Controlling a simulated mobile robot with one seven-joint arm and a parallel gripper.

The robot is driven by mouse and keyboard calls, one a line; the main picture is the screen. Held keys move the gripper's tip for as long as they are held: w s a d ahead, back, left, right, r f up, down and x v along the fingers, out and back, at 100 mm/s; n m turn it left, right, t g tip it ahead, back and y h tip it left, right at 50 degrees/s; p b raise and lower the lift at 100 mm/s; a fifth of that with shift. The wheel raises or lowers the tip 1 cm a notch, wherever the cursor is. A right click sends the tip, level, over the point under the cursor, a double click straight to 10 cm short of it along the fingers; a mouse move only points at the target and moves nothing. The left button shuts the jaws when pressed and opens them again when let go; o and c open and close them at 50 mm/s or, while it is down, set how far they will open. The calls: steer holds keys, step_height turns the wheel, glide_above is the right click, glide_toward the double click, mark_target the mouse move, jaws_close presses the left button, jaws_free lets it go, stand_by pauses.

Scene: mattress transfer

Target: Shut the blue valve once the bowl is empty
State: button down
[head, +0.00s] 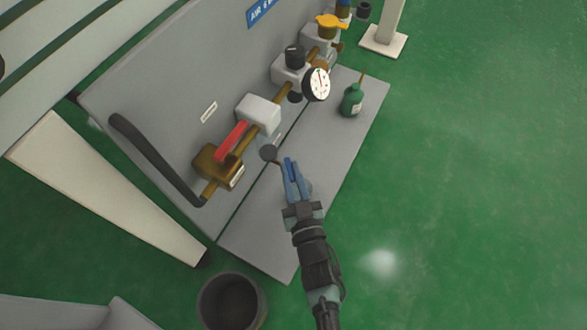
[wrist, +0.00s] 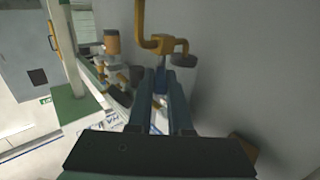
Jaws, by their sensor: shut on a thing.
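My gripper (head: 290,170) reaches over the grey base plate, and its fingers are closed around a small dark blue piece (head: 293,173) that looks like the blue valve's handle. The fingers hide most of it. A dark round part (head: 268,152) on a thin stem is just left of the fingertips. I cannot pick out the bowl for sure or tell whether it holds liquid.
A red lever (head: 231,141) sits on a brass valve left of my gripper. A dial gauge (head: 316,84), a yellow handle (head: 328,24) and a green bottle (head: 351,101) are farther back. A dark bucket (head: 232,302) stands at the front. The green floor (head: 470,190) to the right is clear.

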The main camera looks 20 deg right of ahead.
steer(key=m+g+h, duration=0.2)
steer(key=h, duration=0.1)
steer(key=w+a+m+g+h, duration=0.1)
steer(key=m+g+h, duration=0.1)
steer(key=m+h, duration=0.1)
steer(key=a+m+g+h+b, duration=0.1)
steer(key=m+g+h, duration=0.1)
steer(key=h, duration=0.3)
steer(key=shift+w+a+f+m, duration=0.1)
steer(key=shift+w+a+m, duration=0.15)
steer(key=shift+m, duration=0.45)
steer(key=shift+g+h, duration=0.3)
steer(key=shift+g, duration=0.2)
steer(key=c, duration=0.8)
jaws_free()
steer(key=shift+c, duration=0.2)
